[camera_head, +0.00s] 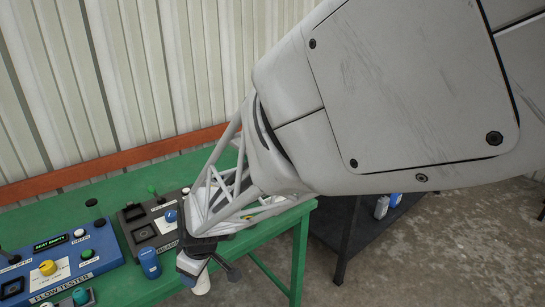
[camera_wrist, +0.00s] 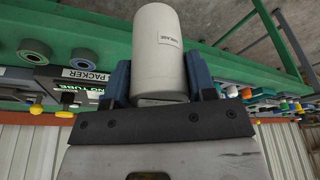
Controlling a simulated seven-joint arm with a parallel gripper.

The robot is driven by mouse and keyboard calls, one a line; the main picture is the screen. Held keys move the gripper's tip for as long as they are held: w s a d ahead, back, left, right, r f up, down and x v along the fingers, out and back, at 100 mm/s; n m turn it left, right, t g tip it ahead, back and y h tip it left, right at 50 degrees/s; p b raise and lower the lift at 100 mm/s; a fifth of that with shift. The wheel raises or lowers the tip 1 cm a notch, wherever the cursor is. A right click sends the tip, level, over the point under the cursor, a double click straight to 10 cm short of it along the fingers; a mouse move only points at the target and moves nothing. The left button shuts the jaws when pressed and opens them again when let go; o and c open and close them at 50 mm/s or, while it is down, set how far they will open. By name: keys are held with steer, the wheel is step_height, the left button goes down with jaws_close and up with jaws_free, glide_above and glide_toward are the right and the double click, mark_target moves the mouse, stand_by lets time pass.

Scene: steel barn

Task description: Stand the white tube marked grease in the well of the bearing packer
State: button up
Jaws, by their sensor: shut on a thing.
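The white tube (camera_wrist: 158,45) is a cylinder with a small printed label, which appears to read grease. My gripper (camera_wrist: 160,82) is shut on it, with a dark blue jaw on each side. In the head view the white tube (camera_head: 201,283) hangs below my gripper (camera_head: 196,262), beside the green bench's front edge. The bearing packer (camera_wrist: 86,75) is at the left of the wrist view, with a "PACKER" label and a display that reads "NO TUBE". Grey round parts show near it; I cannot tell which is the well.
A blue flow tester (camera_head: 75,250) with knobs and a "SEAT EMPTY" display stands on the green bench (camera_head: 127,203). A dark-topped box (camera_head: 143,226) and a blue cylinder (camera_head: 149,263) are close to my gripper. A dark shelf (camera_head: 360,235) with small bottles stands right of the bench.

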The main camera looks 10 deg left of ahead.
steer(key=shift+w+a, duration=0.1)
stand_by(0.3)
steer(key=w+a+r, duration=0.2)
steer(key=w+a, duration=0.5)
steer(key=a, duration=0.4)
steer(key=w+a+r, duration=0.2)
steer(key=w+a, duration=0.5)
steer(key=a, duration=0.4)
steer(key=shift+w, duration=0.2)
glide_above(133, 214)
steer(key=shift+w+f, duration=0.15)
steer(key=shift+f, duration=0.65)
steer(key=shift+f, duration=1.75)
steer(key=shift+f, duration=0.1)
